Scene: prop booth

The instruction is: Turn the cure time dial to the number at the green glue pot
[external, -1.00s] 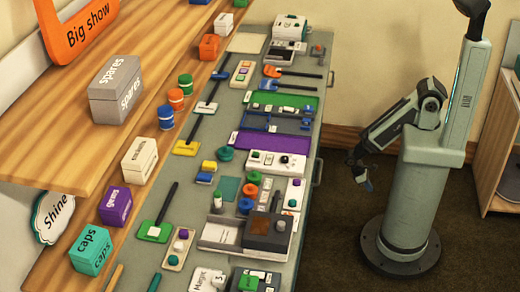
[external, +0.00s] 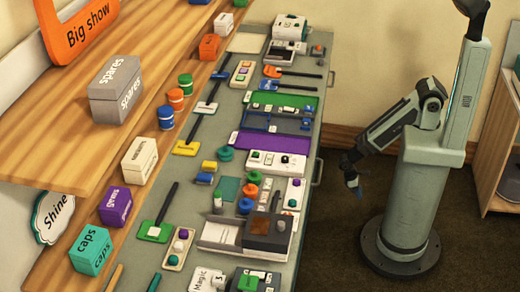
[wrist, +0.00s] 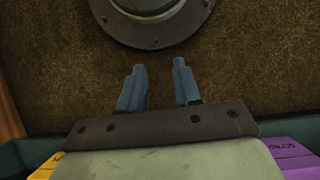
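My gripper (external: 356,188) hangs over the dark floor to the right of the workbench, apart from everything on it. In the wrist view, its two blue fingers (wrist: 160,88) stand apart with nothing between them. Small round pots stand on the bench, among them a green pot (external: 254,177) above an orange one (external: 251,191) and a blue one (external: 245,206). A wider green round piece (external: 225,153) lies farther left. A white panel (external: 262,161) carries a green knob and a dark round control. I cannot read which control is the cure time dial or which pot holds glue.
The workbench (external: 233,127) is crowded with trays, tools and knobbed panels. A grey-brown box machine (external: 269,230) stands near its front. A wooden shelf (external: 60,150) with labelled boxes runs along the left. The floor (external: 335,225) between bench and my base is clear.

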